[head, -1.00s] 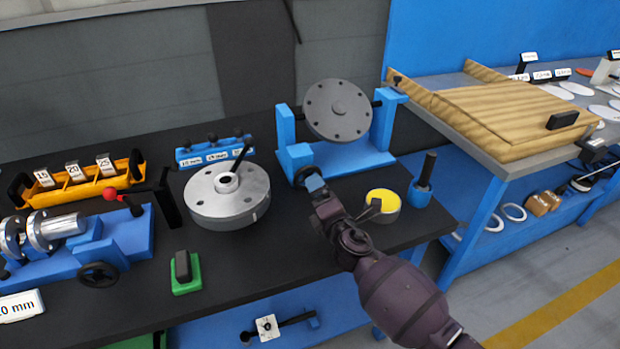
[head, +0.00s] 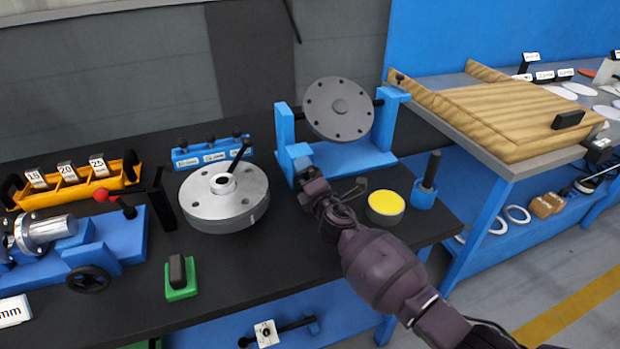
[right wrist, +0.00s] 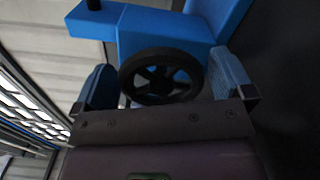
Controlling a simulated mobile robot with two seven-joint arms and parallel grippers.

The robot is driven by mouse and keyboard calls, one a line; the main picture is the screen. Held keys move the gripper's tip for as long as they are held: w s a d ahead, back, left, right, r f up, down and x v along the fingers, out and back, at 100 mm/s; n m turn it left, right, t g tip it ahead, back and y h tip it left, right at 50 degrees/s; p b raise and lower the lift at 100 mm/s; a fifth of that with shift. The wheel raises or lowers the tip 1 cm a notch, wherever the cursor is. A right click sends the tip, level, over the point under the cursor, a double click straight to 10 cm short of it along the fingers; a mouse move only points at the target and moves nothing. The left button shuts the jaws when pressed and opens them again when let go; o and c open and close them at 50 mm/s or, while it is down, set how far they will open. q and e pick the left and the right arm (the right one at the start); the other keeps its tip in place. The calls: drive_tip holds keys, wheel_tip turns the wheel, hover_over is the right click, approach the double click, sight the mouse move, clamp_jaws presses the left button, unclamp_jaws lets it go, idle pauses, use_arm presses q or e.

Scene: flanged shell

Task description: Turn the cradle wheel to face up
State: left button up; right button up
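The blue cradle (head: 352,166) stands at the back right of the black bench. It carries a grey round flange (head: 338,108) with bolt holes, tilted steeply with its face toward me. The cradle's black handwheel (right wrist: 160,76) shows in the right wrist view, in front of a blue block. In the head view my right gripper hides it. My right gripper (head: 306,172) is at the cradle's front left. In the wrist view its two blue fingers (right wrist: 165,84) are apart, one on each side of the wheel, with a gap at the left finger. My left gripper is not in view.
A silver flanged part (head: 225,200) sits left of the cradle. A yellow-topped round tin (head: 386,206) and a blue holder with a black handle (head: 427,185) stand right of my forearm. A green block (head: 181,279) lies near the front edge.

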drive_tip(key=c, duration=0.7)
